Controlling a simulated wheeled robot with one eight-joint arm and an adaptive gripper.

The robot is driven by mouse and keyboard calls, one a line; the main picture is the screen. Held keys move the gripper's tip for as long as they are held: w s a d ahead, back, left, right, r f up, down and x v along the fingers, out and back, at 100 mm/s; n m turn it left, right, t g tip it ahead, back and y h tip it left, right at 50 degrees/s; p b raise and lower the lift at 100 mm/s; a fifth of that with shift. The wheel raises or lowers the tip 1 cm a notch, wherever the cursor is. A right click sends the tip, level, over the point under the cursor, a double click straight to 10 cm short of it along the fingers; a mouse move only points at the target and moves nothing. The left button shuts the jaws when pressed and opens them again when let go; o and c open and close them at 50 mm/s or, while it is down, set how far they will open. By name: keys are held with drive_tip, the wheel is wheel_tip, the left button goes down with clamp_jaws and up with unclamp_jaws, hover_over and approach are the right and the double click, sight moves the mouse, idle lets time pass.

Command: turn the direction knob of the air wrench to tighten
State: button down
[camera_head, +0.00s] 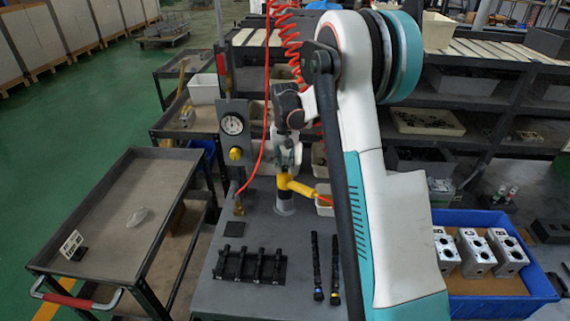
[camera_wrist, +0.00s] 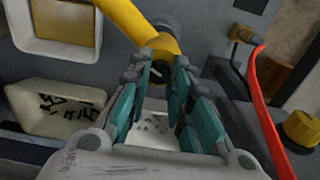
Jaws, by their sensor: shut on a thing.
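The yellow air wrench (camera_head: 297,186) stands at the back of the grey workbench, its handle pointing right and an orange hose at the handle's end. In the wrist view its yellow body (camera_wrist: 142,22) runs down to the fingertips. The dark, round direction knob (camera_wrist: 159,71) shows between the fingertips; its setting is too small to read. My gripper (camera_head: 287,166) is above the wrench in the head view and hides its top. In the wrist view my gripper (camera_wrist: 158,76) has its teal-padded fingers on either side of the knob, shut on it.
A panel with a gauge (camera_head: 232,124) and yellow regulator knob (camera_head: 236,153) stands left of the wrench. A red hose (camera_head: 266,90) hangs close by. A dark rack (camera_head: 248,268) and two dark rods lie in front. A blue crate (camera_head: 545,290) holds valve blocks at right.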

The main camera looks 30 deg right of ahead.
sight(285, 167)
drive_tip(key=shift+m, duration=1.2)
drive_tip(key=c, duration=1.4)
unclamp_jaws()
drive_tip(key=shift+r, duration=0.1)
wheel_tip(285, 167, up, 12)
drive_tip(key=shift+f, duration=0.1)
